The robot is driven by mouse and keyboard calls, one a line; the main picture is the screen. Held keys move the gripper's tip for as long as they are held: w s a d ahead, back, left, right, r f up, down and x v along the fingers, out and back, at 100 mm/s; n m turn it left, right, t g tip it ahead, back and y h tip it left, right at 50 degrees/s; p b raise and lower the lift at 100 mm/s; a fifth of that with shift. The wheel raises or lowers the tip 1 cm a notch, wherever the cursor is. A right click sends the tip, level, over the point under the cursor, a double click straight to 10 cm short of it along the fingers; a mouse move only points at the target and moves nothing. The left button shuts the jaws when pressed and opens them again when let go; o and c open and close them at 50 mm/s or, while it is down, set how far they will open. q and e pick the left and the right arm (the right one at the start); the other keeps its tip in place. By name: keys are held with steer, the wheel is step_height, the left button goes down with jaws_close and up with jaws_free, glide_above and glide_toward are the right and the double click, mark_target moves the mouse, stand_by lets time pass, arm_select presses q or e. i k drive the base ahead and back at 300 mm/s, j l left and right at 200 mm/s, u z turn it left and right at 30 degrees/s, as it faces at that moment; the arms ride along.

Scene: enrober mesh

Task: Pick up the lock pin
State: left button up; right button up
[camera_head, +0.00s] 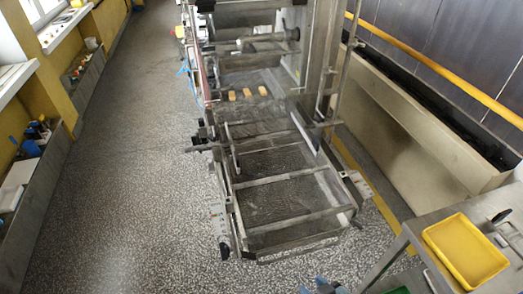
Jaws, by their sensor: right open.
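I cannot make out the lock pin with certainty. A small dark item with a black end (500,216) lies on the metal table at the right, beside the yellow tray, but it is too small to identify. The enrober (285,180) stands in the middle with its mesh belt and metal frame, and dark knobs (199,141) stick out on its left side. Only the tip of my right gripper (322,287) shows at the bottom edge, open, in front of the machine's near end and apart from it. My left gripper is out of view.
A yellow tray (466,250) sits on the metal table (420,228) at the right. Several small orange-brown pieces (248,93) lie on the belt. A long beige trough (415,150) runs along the right wall. The speckled floor (130,170) left of the machine is clear.

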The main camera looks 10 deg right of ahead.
mark_target(201, 122)
steer(key=k+j+z, duration=0.1)
steer(key=j+z, duration=0.2)
steer(key=k+j+z, duration=0.1)
steer(key=j+z, duration=0.25)
steer(key=k+j+z, duration=0.3)
steer(key=i+j+z, duration=0.1)
steer(key=z, duration=0.15)
steer(key=j+z, duration=0.15)
steer(key=z, duration=0.15)
steer(key=i+j+z, duration=0.1)
steer(key=j+z, duration=0.2)
steer(key=j, duration=0.2)
steer(key=j+z, duration=0.25)
steer(key=j, duration=0.3)
steer(key=j+z, duration=0.2)
steer(key=j, duration=0.9)
